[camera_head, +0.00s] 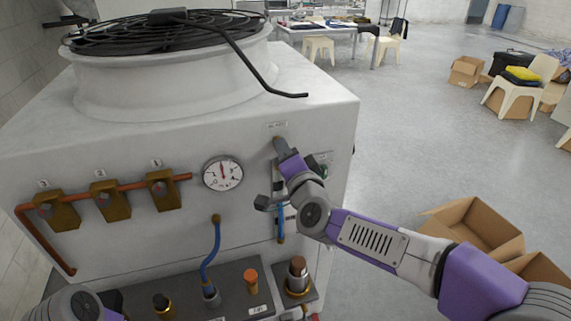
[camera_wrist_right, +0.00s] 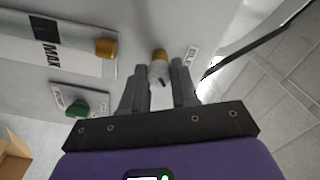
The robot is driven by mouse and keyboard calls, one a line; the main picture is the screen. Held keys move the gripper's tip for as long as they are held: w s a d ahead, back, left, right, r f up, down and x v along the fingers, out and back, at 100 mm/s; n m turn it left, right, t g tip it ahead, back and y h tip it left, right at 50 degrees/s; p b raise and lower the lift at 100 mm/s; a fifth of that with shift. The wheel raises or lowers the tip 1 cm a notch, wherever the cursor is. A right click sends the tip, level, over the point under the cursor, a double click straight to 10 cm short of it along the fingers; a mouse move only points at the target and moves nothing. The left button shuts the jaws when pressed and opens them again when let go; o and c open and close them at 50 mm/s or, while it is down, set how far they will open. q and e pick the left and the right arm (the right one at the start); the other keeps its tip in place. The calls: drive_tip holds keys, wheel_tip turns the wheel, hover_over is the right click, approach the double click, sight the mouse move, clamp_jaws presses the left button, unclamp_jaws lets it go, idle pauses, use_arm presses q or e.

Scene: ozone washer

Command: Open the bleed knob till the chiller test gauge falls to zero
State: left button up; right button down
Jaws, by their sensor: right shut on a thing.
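The white chiller (camera_head: 120,150) fills the left and middle of the head view. Its round test gauge (camera_head: 223,173) has a white face, and its needle points roughly straight up; the scale is too small to read. My right gripper (camera_head: 277,146) is at the front panel's upper right, just under a small label. In the wrist view the right gripper's fingers (camera_wrist_right: 159,80) are shut on a small pale knob with a brass base (camera_wrist_right: 158,56), the bleed knob, beside a label (camera_wrist_right: 191,54). My left gripper is out of view; only part of its arm shows at bottom left.
A MIN/MAX level strip (camera_wrist_right: 60,42) and a green knob (camera_wrist_right: 80,107) sit near the gripper. Brass valves (camera_head: 110,200) on a copper pipe and a blue hose (camera_head: 212,245) are to the left. Open cardboard boxes (camera_head: 475,228) stand on the floor at right.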

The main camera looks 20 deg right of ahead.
drive_tip(key=shift+f+m+b, duration=0.15)
drive_tip(key=shift+m+b, duration=3.6)
drive_tip(key=shift+m, duration=2.35)
drive_tip(key=c, duration=0.9)
unclamp_jaws()
drive_tip(key=shift+o, duration=0.2)
drive_tip(key=shift+s, duration=0.1)
drive_tip(key=s+p, duration=0.1)
drive_tip(key=s, duration=0.6)
drive_tip(key=shift+s, duration=0.2)
